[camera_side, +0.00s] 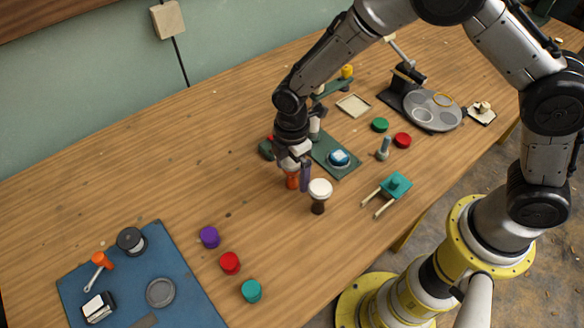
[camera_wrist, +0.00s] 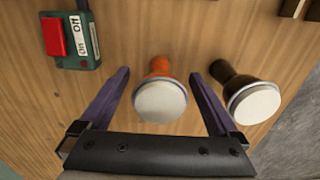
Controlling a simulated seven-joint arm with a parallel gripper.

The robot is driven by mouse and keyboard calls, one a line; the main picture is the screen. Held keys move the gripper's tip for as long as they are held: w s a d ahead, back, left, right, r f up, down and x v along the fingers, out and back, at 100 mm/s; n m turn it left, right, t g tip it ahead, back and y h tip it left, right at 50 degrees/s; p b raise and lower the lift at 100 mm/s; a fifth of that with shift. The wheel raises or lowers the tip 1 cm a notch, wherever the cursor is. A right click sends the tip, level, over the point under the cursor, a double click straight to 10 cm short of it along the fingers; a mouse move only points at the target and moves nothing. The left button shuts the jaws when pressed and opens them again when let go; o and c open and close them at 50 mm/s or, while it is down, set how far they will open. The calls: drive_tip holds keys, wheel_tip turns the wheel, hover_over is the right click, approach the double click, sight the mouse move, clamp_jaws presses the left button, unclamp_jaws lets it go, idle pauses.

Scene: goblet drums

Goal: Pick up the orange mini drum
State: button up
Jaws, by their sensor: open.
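The orange mini drum (camera_wrist: 160,96) stands upright on the table with its pale round head toward the wrist camera. In the side view the orange drum (camera_side: 292,181) is partly hidden by my gripper. My gripper (camera_wrist: 162,95) is open, with its two purple fingers on either side of the drum and a gap showing at each side. In the side view my gripper (camera_side: 298,180) points down at the drum. A dark drum with a white head (camera_wrist: 250,94) stands just outside the right finger; in the side view this dark drum (camera_side: 319,195) is beside my gripper.
A green box with a red switch (camera_wrist: 70,38) lies near the left finger. A green board with a blue item (camera_side: 339,158) lies behind my gripper. A teal block with rods (camera_side: 395,185) is to the right. Bare table (camera_side: 150,180) stretches left.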

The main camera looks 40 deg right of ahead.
drive_tip(key=shift+f, duration=0.2)
drive_tip(key=c, duration=1.4)
drive_tip(key=shift+c, duration=0.3)
drive_tip(key=shift+r, duration=0.1)
